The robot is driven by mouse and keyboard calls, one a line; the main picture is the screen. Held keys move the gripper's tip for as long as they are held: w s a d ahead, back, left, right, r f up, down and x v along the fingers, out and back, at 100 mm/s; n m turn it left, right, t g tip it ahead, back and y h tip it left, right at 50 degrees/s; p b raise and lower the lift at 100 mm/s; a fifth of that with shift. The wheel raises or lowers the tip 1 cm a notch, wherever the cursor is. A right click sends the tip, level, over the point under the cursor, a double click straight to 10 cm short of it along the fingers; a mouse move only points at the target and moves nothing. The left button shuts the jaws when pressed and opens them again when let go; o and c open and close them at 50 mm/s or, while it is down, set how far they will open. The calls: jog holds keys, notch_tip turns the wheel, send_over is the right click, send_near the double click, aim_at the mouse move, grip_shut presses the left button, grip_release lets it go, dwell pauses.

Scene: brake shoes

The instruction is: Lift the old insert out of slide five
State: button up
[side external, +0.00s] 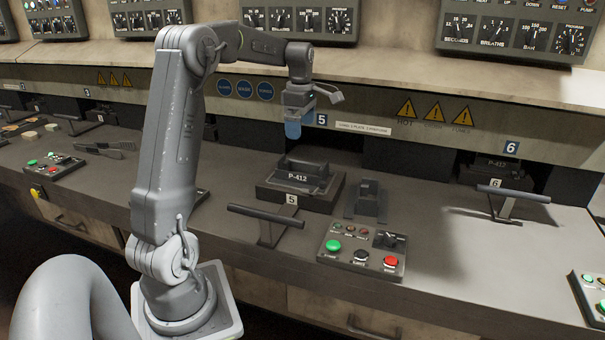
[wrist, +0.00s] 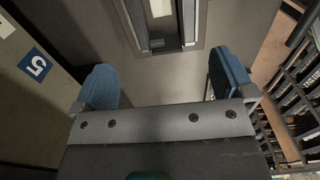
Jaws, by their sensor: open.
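Slide five (side external: 268,200) is a dark block-like carrier pulled out on the bench, with a "5" plate on its front. The old insert (side external: 302,168), a dark grey piece with a raised back and a "P-412" label, sits in it. My gripper (side external: 293,130) hangs above and behind the slide, apart from it, with blue fingertips pointing down. In the wrist view my gripper (wrist: 165,72) is open and empty, its blue fingers wide apart over bare grey surface. A dark-framed piece with a pale patch shows at that view's top edge; I cannot tell which part it is.
A dark upright fixture (side external: 367,200) stands right of the slide. A T-shaped handle (side external: 268,216) and a button box (side external: 362,250) are in front. Slide six (side external: 497,168) is at the right. The front panel (side external: 360,128) rises close behind my gripper. Bench between fixture and slide six is clear.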

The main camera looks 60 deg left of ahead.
aim_at(302, 168)
jog(key=f, duration=1.3)
jog(key=shift+w+d+f, duration=0.15)
jog(key=shift+d+f, duration=0.05)
jog(key=shift+r, duration=0.1)
jog(key=c, duration=1.2)
